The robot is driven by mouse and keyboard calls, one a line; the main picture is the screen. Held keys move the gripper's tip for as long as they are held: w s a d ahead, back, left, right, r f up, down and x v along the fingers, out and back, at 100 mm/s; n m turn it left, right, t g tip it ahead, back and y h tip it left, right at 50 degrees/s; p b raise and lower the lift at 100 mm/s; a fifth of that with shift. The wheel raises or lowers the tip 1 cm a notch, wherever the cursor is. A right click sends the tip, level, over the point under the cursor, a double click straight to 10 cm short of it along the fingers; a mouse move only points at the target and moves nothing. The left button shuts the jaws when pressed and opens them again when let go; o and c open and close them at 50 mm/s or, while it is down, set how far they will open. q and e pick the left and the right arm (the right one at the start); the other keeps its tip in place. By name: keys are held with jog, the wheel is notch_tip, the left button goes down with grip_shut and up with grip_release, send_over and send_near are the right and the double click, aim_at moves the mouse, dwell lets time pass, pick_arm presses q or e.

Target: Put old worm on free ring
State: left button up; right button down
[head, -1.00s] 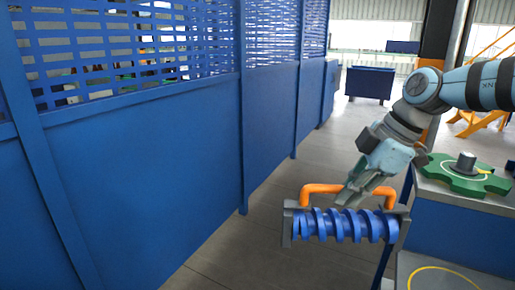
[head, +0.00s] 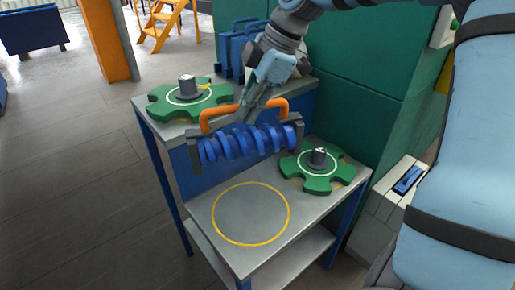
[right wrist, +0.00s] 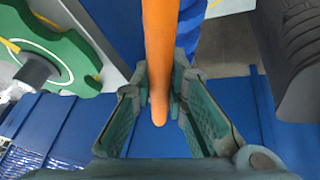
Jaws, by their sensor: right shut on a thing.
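The worm (head: 245,145) is a blue screw between dark grey end plates, with an orange handle (head: 207,119) on top. My right gripper (head: 244,115) is shut on that handle and holds the worm roughly level. In the head view the worm appears above the back part of the lower grey bench top, behind the free ring (head: 250,245), a yellow circle with nothing on it. In the right wrist view the orange handle (right wrist: 158,60) runs between the fingers of my right gripper (right wrist: 160,88). My left gripper is not in view.
A green toothed wheel (head: 318,184) with a grey hub sits right of the yellow ring. Another green wheel (head: 162,112) sits on the higher bench behind. A green cabinet (head: 385,65) stands at the right. Open floor (head: 75,190) lies to the left.

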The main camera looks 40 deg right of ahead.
aim_at(252, 133)
jog(key=f+b, duration=0.1)
jog(key=f, duration=0.4)
jog(key=f+b, duration=0.1)
jog(key=f, duration=0.1)
jog(key=shift+s+a+f+b, duration=0.2)
jog(key=shift+s+f+b, duration=0.1)
jog(key=shift+f+b, duration=0.05)
notch_tip(252, 133, down, 11)
jog(key=b, duration=0.3)
jog(key=shift+d+f, duration=0.2)
jog(key=shift+d, duration=0.05)
jog(key=c, duration=1.6)
grip_release()
jog(key=shift+s, duration=0.1)
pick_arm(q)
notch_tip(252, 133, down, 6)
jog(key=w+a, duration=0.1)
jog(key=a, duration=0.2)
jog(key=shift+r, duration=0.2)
